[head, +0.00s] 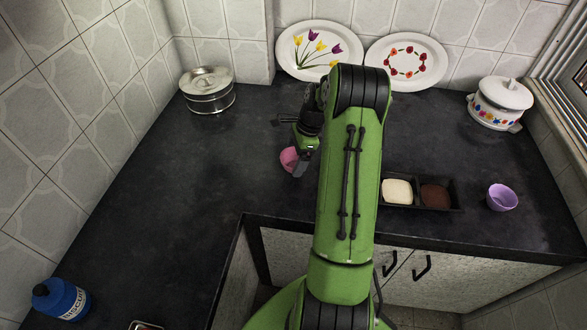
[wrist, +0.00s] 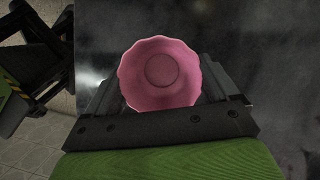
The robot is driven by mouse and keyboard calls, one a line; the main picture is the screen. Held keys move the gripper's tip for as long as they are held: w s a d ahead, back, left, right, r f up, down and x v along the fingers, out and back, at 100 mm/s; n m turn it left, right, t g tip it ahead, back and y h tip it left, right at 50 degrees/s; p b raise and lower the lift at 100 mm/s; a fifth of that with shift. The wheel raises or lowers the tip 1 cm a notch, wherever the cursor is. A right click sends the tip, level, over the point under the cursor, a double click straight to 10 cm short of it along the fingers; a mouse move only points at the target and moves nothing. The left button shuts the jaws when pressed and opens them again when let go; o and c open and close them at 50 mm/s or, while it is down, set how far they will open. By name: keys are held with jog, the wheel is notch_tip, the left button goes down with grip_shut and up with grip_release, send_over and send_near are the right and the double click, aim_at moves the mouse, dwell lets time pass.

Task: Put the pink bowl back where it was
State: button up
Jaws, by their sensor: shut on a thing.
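The pink bowl (head: 289,158) shows in the head view just left of my green arm, partly hidden by my gripper (head: 300,170). In the wrist view the pink bowl (wrist: 160,75) has a scalloped rim and I look into its empty inside. My gripper (wrist: 165,100) is shut on it, with one finger on each side. The bowl is over the dark counter near its front edge; whether it touches the counter I cannot tell.
A black tray (head: 411,207) with a white and a brown filling lies right of my arm, and a purple bowl (head: 502,197) stands beyond it. A steel pot (head: 207,92), two plates (head: 318,50) (head: 405,61) and a white pot (head: 499,103) stand at the back.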

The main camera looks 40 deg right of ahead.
aim_at(295, 162)
notch_tip(295, 162, down, 4)
jog(key=shift+b, duration=0.4)
